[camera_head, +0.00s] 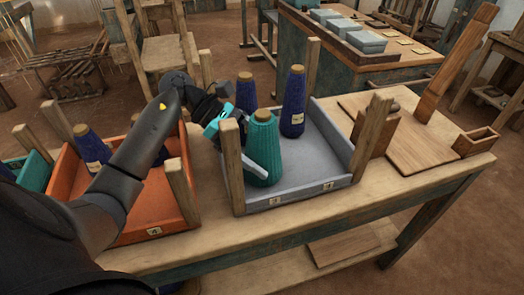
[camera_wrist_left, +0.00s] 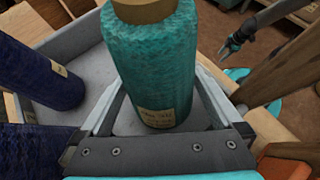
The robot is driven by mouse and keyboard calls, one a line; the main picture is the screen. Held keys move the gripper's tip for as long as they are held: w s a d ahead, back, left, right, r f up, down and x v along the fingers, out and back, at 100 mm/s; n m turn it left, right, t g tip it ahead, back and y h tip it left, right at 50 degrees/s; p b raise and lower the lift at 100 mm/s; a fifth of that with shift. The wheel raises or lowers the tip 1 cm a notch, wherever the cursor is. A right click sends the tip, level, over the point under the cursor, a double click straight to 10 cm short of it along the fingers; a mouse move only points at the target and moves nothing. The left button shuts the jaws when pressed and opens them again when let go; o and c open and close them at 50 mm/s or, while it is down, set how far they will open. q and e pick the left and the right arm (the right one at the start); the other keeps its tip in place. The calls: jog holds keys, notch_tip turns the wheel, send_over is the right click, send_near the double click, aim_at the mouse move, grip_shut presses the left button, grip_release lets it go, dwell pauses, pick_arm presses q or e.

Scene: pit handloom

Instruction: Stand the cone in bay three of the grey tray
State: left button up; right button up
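The teal cone (camera_head: 263,145) stands upright in the front left part of the grey tray (camera_head: 300,188), behind the label that reads 3. Its lower body and pale label also show in the left wrist view (camera_wrist_left: 158,70). My left gripper (camera_head: 250,155) reaches it from the left, low down. In the left wrist view its two fingers (camera_wrist_left: 160,100) lie along both sides of the cone and appear to touch it. My right gripper (camera_wrist_left: 232,42) is small at the upper right of that view, away from the tray; its opening is unclear.
Two dark blue cones (camera_head: 293,105) (camera_head: 246,92) stand farther back in the grey tray. Wooden posts (camera_head: 232,165) (camera_head: 371,135) rise at its front corners. A wooden board (camera_head: 415,145) lies at right.

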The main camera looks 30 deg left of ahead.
pick_arm(q)
jog(key=p+v, duration=0.1)
jog(key=v, duration=0.6)
jog(key=shift+a+r, duration=0.25)
pick_arm(e)
jog(key=shift+s+d+f, duration=0.25)
jog(key=shift+s+d, duration=0.05)
jog(key=shift+s, duration=0.15)
jog(key=shift+s+d+f, duration=0.2)
jog(key=shift+s+d, duration=0.1)
jog(key=shift+s, duration=0.15)
